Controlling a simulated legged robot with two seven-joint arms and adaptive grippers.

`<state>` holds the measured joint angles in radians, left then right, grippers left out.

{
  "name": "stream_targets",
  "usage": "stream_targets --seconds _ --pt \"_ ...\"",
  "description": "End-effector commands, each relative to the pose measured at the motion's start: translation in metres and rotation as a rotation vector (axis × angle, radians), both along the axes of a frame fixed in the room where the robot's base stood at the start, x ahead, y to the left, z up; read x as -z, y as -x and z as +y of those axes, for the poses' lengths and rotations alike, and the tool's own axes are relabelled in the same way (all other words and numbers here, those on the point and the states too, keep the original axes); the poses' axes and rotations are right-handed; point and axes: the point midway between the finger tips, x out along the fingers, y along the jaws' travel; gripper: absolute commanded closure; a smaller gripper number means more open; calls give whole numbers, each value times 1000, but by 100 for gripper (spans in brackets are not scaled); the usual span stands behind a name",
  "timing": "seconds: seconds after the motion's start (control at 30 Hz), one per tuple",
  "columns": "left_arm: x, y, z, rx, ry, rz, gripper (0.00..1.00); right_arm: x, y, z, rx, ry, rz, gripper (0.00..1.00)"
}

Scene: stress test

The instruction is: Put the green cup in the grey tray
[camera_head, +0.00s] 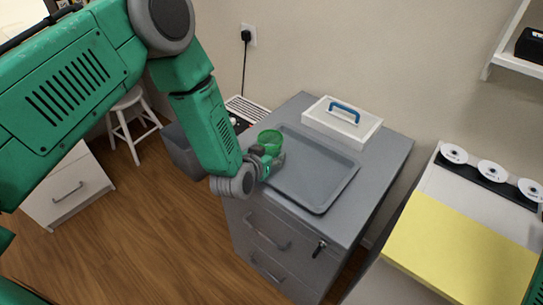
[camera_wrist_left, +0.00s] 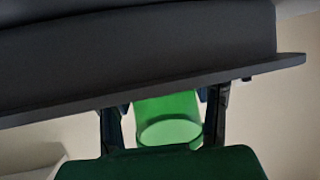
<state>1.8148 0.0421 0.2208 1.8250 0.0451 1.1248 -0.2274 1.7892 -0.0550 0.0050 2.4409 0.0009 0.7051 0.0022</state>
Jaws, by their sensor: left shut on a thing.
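The green cup (camera_head: 270,138) is at the left edge of the grey tray (camera_head: 318,199) in the head view. My left gripper (camera_head: 266,157) is shut on it, and the gripper hides its lower part. The tray lies flat on top of the grey drawer cabinet, and its floor looks empty. In the left wrist view the cup (camera_wrist_left: 168,118) is between the two fingers of my left gripper (camera_wrist_left: 165,112), with a dark grey slab across the top of the picture. I cannot tell whether the cup touches the tray. My right gripper is not in view.
A white box with a blue handle (camera_head: 342,121) stands behind the tray on the cabinet (camera_head: 378,149). A keyboard (camera_head: 246,108) is behind my left arm. A yellow panel (camera_head: 460,255) and several white discs lie at the right. A white stool (camera_head: 130,115) stands at the left.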

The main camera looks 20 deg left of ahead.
Motion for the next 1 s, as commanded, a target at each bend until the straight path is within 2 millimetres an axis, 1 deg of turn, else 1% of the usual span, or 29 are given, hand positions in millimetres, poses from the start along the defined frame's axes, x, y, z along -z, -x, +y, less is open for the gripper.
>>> stream_targets --seconds 0.03,0.07,0.1,0.13,0.3,0.4,0.43,0.47,0.5,0.77,0.87,0.97,1.0 --pt "6 0 -2 2 -1 0 63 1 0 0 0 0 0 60" --pt "7 0 -3 1 -2 -1 63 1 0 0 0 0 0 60" --pt "8 0 -4 1 -3 -1 65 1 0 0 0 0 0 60" --pt "7 -1 -4 1 -3 -2 66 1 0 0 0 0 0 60" --pt "6 0 -7 3 -6 -1 66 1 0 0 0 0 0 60" --pt "10 0 -5 2 -4 -1 66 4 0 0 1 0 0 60" --pt "11 0 -5 2 -4 0 49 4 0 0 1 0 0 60" --pt "10 0 -4 1 -3 -1 38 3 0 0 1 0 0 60" --pt "10 0 -3 1 -3 -1 31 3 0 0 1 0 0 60" --pt "10 0 -1 2 1 -1 31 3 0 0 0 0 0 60" --pt "6 0 -2 2 -1 -1 31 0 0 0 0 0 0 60" --pt "2 10 -3 2 -2 0 31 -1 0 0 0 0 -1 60" --pt "-1 16 -3 3 -3 2 31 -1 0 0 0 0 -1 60"
